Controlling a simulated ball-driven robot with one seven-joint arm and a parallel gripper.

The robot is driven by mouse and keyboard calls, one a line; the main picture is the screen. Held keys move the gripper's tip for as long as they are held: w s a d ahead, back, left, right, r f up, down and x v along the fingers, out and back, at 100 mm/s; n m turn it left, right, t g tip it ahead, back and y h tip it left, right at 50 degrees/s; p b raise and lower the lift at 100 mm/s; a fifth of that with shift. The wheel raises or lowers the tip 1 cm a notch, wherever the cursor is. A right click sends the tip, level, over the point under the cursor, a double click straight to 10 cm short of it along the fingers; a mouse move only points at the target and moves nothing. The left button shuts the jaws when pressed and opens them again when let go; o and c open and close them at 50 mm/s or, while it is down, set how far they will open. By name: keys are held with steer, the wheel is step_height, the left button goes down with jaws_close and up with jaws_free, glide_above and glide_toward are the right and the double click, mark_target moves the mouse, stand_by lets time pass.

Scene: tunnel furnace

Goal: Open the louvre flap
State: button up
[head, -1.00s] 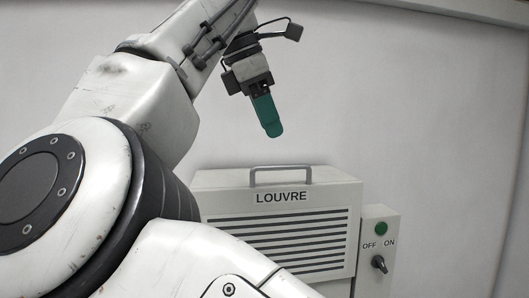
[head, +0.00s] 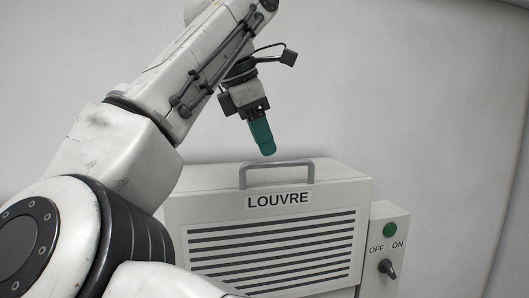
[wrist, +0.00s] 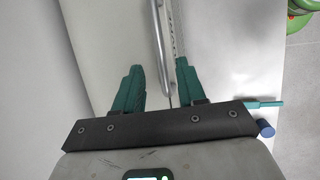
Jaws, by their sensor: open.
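The louvre flap (head: 270,237) is a pale slatted panel labelled LOUVRE on the front of a box-shaped unit, and it looks shut. A grey bar handle (head: 277,164) stands on top of the unit. My gripper (head: 266,152) points down just above the handle, with green fingers. In the wrist view my gripper (wrist: 158,72) is open, one finger on each side of the handle (wrist: 161,45). The handle runs lengthwise between the fingers; I see no contact, and the depth gap is hard to judge.
A switch box (head: 388,243) with a green button and an OFF/ON knob (head: 387,268) stands right of the unit. A plain pale wall (head: 420,90) is behind. In the wrist view a green rounded object (wrist: 300,22) is at the upper right.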

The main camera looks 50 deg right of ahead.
mark_target(269, 163)
steer(key=shift+x, duration=1.85)
steer(key=shift+s, duration=0.1)
steer(key=shift+c, duration=0.3)
jaws_close()
